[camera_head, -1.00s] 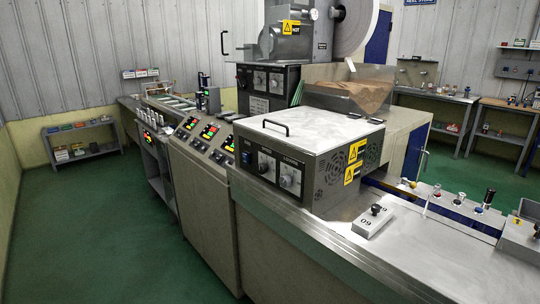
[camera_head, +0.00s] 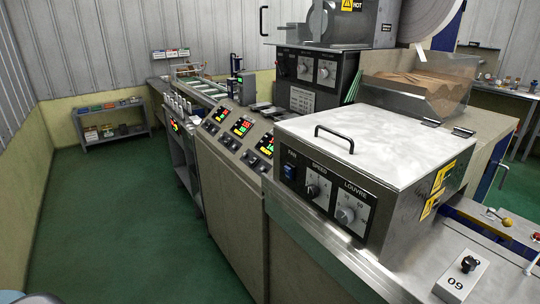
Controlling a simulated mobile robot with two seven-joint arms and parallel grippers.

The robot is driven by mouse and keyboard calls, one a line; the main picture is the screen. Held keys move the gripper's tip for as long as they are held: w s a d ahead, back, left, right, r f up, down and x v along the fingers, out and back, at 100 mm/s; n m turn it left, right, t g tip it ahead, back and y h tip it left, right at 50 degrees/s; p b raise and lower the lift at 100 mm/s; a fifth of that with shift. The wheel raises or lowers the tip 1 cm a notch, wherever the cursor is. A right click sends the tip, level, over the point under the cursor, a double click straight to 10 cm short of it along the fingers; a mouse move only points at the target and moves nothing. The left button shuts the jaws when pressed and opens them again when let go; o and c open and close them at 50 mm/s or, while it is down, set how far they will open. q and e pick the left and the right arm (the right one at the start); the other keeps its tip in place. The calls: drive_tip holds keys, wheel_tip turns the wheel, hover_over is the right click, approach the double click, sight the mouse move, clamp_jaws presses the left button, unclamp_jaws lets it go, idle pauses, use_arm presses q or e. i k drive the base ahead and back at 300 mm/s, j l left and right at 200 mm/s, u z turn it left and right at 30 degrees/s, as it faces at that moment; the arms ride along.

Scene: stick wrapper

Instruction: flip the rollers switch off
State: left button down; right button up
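No switch that I can read as the rollers switch shows. The near metal box has a dark front panel (camera_head: 325,190) with a blue rocker switch (camera_head: 289,171) under the word FAN, and knobs labelled SPEED (camera_head: 317,191) and LOUVRE (camera_head: 349,214). Farther back, a dark control box (camera_head: 317,70) carries two knobs, its lettering too small to read. Sloped panels with lit red and green displays (camera_head: 242,127) and small controls run along the machine's left side.
Green floor (camera_head: 110,220) is open along the machine's left side. A low shelf (camera_head: 100,125) stands by the far wall. A handle (camera_head: 334,138) rises from the near box's lid.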

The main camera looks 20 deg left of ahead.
sight(254, 160)
drive_tip(key=i+j+z, duration=0.15)
drive_tip(key=i+j, duration=0.15)
drive_tip(key=i+j+z, duration=0.1)
drive_tip(key=i+j, duration=0.2)
drive_tip(key=j, duration=0.25)
drive_tip(key=i+j, duration=0.25)
drive_tip(key=j, duration=0.15)
drive_tip(key=i+j, duration=0.3)
